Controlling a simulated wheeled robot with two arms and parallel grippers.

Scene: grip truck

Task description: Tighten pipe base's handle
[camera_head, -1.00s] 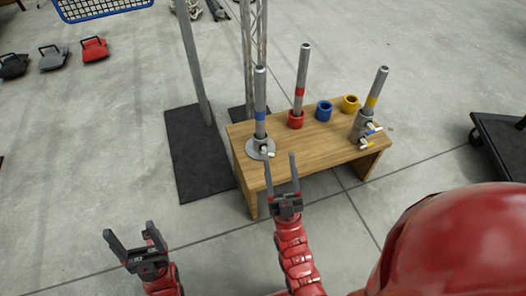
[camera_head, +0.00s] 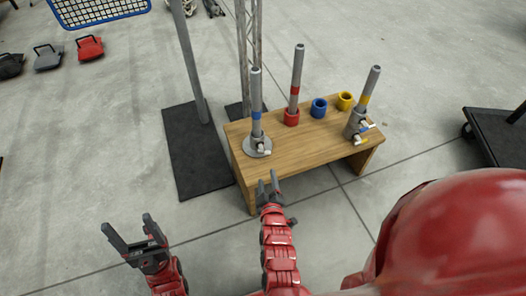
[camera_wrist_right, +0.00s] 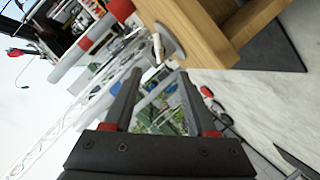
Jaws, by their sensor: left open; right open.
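A round grey pipe base (camera_head: 257,147) sits at the left end of the wooden bench, with a blue-banded pipe (camera_head: 256,103) upright in it. Its small pale handle (camera_head: 264,151) sticks out at the near side; a handle also shows beyond the fingers in the right wrist view (camera_wrist_right: 158,47). A second base (camera_head: 354,125) with white and yellow handles (camera_head: 364,127) holds a yellow-banded pipe (camera_head: 370,88) at the right end. My right gripper (camera_head: 268,180) is open and empty, short of the left base's handle. My left gripper (camera_head: 127,222) is open and empty, well left of the bench.
The bench (camera_head: 300,155) also carries a red collar (camera_head: 292,118) with a red-banded pipe, a blue ring (camera_head: 319,108) and a yellow ring (camera_head: 345,101). Metal posts stand behind on black mats (camera_head: 195,155). A dark cart (camera_head: 500,140) is at right.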

